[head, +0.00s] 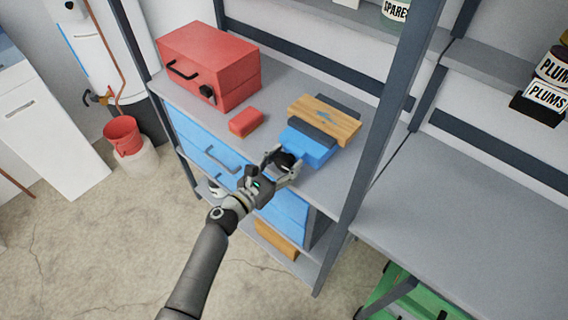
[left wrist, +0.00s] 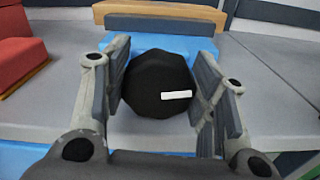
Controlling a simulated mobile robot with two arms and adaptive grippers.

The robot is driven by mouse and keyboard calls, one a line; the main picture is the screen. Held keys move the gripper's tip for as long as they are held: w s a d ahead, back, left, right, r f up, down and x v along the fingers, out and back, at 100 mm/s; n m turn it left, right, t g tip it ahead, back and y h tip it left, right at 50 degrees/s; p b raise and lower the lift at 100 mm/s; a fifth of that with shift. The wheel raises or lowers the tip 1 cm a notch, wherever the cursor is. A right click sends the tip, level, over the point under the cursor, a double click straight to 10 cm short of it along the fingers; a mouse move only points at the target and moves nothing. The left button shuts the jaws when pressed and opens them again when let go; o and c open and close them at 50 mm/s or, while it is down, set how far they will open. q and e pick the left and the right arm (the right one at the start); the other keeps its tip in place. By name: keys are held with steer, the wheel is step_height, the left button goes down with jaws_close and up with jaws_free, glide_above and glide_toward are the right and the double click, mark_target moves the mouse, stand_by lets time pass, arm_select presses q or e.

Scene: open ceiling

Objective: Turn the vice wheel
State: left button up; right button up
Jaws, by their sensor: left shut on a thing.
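The vice is a blue block (head: 309,146) with dark grey jaws on the shelf top. A wooden board (head: 325,119) lies between its jaws. The vice wheel is a black knob on its near face; it shows in the left wrist view (left wrist: 150,88) with a white mark on its right side. My left gripper (head: 283,164) is at the wheel, with one finger on each side, shut on it. In the left wrist view the left gripper (left wrist: 160,95) straddles the wheel. My right gripper is in neither view.
A red toolbox (head: 213,62) and a small red box (head: 246,122) stand left of the vice. A dark upright post (head: 375,140) rises to its right. Blue drawers (head: 210,150) sit below. A grey worktop (head: 470,220) at right is mostly bare.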

arm_select(q)
steer(key=shift+m, duration=0.6)
steer(key=o, duration=1)
steer(key=v, duration=1.2)
